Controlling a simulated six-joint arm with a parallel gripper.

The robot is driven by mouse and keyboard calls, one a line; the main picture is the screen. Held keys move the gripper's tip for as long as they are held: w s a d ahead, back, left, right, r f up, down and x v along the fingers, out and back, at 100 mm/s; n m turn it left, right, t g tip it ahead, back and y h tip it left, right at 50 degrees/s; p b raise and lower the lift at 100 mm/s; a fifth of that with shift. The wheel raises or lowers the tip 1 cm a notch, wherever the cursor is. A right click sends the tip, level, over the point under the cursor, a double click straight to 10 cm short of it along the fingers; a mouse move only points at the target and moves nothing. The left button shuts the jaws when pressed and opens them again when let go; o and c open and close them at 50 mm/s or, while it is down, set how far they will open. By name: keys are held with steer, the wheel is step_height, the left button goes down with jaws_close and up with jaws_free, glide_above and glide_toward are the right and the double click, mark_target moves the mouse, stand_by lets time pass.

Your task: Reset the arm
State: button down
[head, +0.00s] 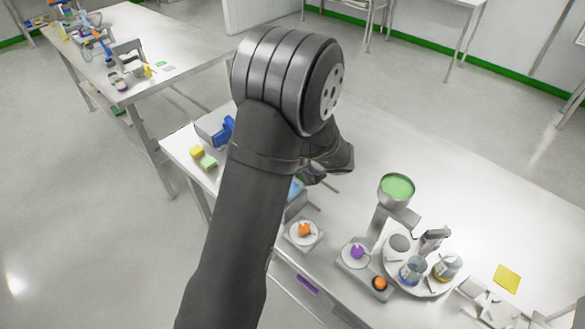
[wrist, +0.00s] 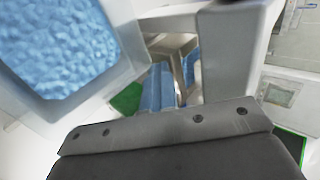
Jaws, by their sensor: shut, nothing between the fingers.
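My dark grey arm crosses the middle of the head view, rising from the bottom and bending over at the top. My gripper (head: 322,178) shows partly behind the forearm, above the white table (head: 450,180), shut and holding nothing. Its fingertips are small and partly hidden there. In the wrist view a dark grey plate with bolts, part of my own arm end, fills the bottom, and no fingertips show.
A green-topped hopper (head: 397,187) and a round tray (head: 423,289) with bottles stand right of my arm. Orange (head: 305,230) and purple (head: 357,251) pieces sit nearer. A blue object (head: 222,131) lies left. A blue-filled container (wrist: 60,45) looms close in the wrist view.

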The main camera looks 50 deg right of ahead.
steer(key=v, duration=0.9)
steer(key=shift+s+r, duration=0.2)
steer(key=shift+s, duration=0.15)
steer(key=x, duration=0.9)
steer(key=shift+w, duration=0.25)
steer(key=shift+f, duration=0.1)
